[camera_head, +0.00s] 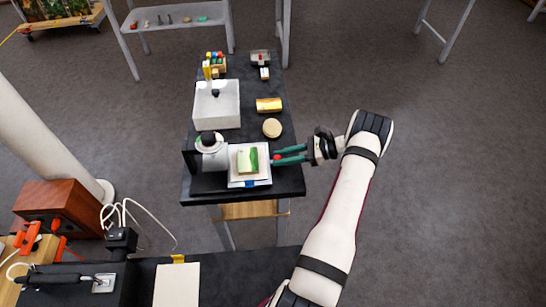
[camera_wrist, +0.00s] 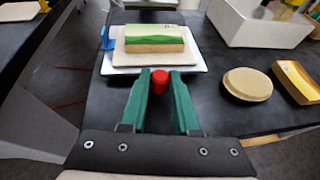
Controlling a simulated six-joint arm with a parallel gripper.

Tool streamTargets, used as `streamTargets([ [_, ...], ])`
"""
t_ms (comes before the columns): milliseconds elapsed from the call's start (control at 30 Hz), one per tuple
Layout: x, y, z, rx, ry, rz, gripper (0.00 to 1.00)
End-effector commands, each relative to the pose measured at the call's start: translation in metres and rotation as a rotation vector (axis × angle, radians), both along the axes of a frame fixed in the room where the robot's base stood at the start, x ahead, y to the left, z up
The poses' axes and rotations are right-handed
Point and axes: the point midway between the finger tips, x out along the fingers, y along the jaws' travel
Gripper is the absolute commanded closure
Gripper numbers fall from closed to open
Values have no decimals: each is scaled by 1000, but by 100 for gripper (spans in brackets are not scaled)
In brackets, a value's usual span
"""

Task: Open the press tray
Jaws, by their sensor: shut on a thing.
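The press tray (camera_head: 236,183) is a white slab at the front of the black table. It also shows in the wrist view (camera_wrist: 112,67). A block with a green and cream top (camera_head: 248,160) lies on a pale board on it, seen in the wrist view too (camera_wrist: 155,38). My gripper (camera_head: 279,157) reaches in from the right with its green fingers. In the wrist view my gripper (camera_wrist: 159,84) is shut on a red knob (camera_wrist: 159,76) at the tray's near side. The knob's link to the tray is hidden.
A grey and white press body with a black cap (camera_head: 208,141) stands left of the tray. A round tan disc (camera_head: 272,128), a yellow block (camera_head: 269,105) and a white bin (camera_head: 217,112) sit farther back. Floor to the right of the table is clear.

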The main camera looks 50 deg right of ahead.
Motion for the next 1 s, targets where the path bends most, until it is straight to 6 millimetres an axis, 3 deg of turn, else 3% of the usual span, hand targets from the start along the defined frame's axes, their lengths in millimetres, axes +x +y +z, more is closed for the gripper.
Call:
streamTargets([
  [167,0,1,0,1,1,1,100],
  [200,0,1,0,1,0,2,67],
  [367,0,1,0,0,0,1,40],
  [767,-8,-7,5,-1,-2,-1,40],
  [1000,-60,-44,30,-3,0,-4,40],
])
